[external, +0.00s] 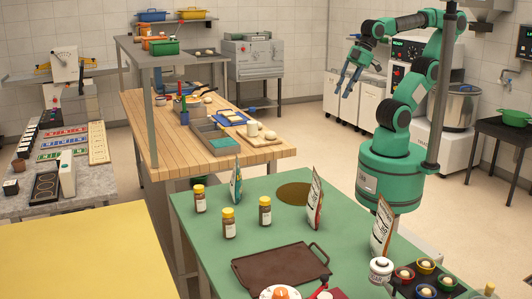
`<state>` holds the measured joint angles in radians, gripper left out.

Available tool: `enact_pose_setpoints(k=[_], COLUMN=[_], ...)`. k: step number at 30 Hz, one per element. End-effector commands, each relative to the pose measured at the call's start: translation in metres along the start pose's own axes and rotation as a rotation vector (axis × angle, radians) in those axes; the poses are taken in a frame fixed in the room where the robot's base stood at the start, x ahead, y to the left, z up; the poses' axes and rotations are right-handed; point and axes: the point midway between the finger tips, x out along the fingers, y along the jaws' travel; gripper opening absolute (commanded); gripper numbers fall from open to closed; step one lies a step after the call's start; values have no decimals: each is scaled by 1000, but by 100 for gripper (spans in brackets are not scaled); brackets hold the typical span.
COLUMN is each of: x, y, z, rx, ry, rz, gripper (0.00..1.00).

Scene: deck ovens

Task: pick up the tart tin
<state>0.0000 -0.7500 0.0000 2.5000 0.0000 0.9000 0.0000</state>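No object in view can be clearly told as the tart tin. A flat round brown disc (294,193) lies on the green table (262,228) near its far edge; I cannot tell whether it has a rim. A dark tray (446,293) at the bottom right holds several small coloured cups with pale rounds in them, including a yellow cup (425,266). My gripper (342,94) hangs in the air above and beyond the green table, fingers pointing down. Its fingers look apart, with nothing between them.
Yellow-capped jars (229,223) and upright packets (315,198) stand around the disc. A brown handled tray (281,268) lies at the table's front. A white canister (380,270) stands beside the cup tray. A wooden bench (190,152) with bins is behind.

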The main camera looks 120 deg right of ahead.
Motion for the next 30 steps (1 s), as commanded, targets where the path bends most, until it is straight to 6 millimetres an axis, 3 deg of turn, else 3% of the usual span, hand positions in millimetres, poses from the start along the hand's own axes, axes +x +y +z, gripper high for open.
enact_pose_setpoints(k=[11, 17, 23, 30], x=[0, 4, 14, 38], y=[-2, -15, -49, -113], z=[-3, -22, -60, -108], rx=[4, 36, 109, 220], ry=[-2, -18, -54, -114], rz=[-3, -21, -52, -84], gripper=[24, 24, 24, 24])
